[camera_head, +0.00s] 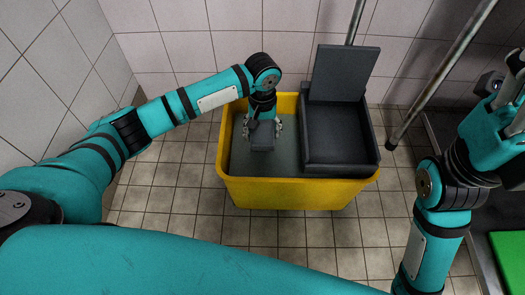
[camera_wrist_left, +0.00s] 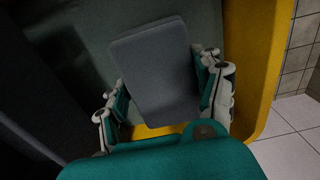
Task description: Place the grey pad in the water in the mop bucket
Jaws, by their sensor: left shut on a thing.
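The yellow mop bucket (camera_head: 290,193) stands on the tiled floor, with grey-green water (camera_head: 284,163) in its left part. My left gripper (camera_head: 262,128) is over the water side, pointing down, shut on the grey pad (camera_head: 262,137). In the left wrist view the pad (camera_wrist_left: 155,70) sits between the two fingers of the left gripper (camera_wrist_left: 165,95), with the water (camera_wrist_left: 90,45) behind it. I cannot tell whether the pad touches the water. My right gripper (camera_head: 510,105) is at the right edge, partly cut off; its fingertips do not show clearly.
A dark grey wringer (camera_head: 340,130) with a raised back plate fills the bucket's right part. A metal pole (camera_head: 440,75) leans at the right, and a thinner one (camera_head: 356,20) rises behind the wringer. A green board (camera_head: 508,258) lies at lower right. Tiled walls close off the back and left.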

